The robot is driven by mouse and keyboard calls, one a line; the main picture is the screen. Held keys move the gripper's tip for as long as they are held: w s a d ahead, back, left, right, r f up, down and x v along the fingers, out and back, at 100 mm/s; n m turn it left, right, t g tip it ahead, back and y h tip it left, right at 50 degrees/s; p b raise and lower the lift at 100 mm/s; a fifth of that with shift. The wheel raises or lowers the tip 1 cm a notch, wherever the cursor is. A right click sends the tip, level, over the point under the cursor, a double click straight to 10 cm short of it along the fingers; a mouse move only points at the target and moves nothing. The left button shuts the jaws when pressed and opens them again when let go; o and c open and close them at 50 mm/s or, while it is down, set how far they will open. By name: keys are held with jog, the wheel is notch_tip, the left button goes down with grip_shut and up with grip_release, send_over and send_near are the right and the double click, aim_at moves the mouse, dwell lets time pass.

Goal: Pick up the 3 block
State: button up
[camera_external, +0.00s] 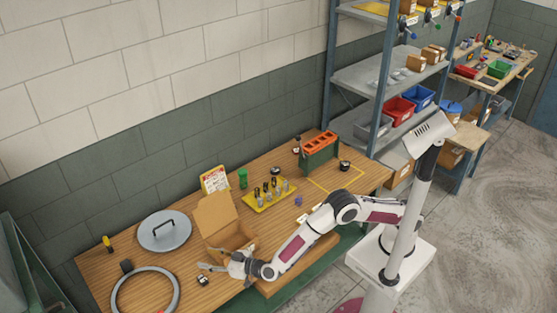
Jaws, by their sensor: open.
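My gripper (207,268) is low over the front of the wooden bench, pointing left, open and with nothing seen between its fingers. A small dark-and-white object (202,280) lies just below the fingertips in the picture, apart from them as far as I can tell. A small purple cube (298,201) lies right of the yellow tray. No number is readable on any of these, so I cannot tell which is the 3 block.
An open cardboard box (213,213) stands just behind my gripper. A grey ring (122,301) and a round lid with a handle (164,232) lie to the left. A yellow tray (268,203) with several pegs and an orange-topped green holder (320,150) stand further right.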

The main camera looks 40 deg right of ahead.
jog(key=t+h, duration=0.1)
send_near(210, 277)
jog(key=x, duration=0.3)
jog(key=shift+a, duration=0.25)
jog(key=shift+x, duration=1.3)
jog(key=shift+x, duration=2.6)
jog(key=shift+d+f, duration=0.1)
jog(key=shift+d, duration=0.05)
grip_shut()
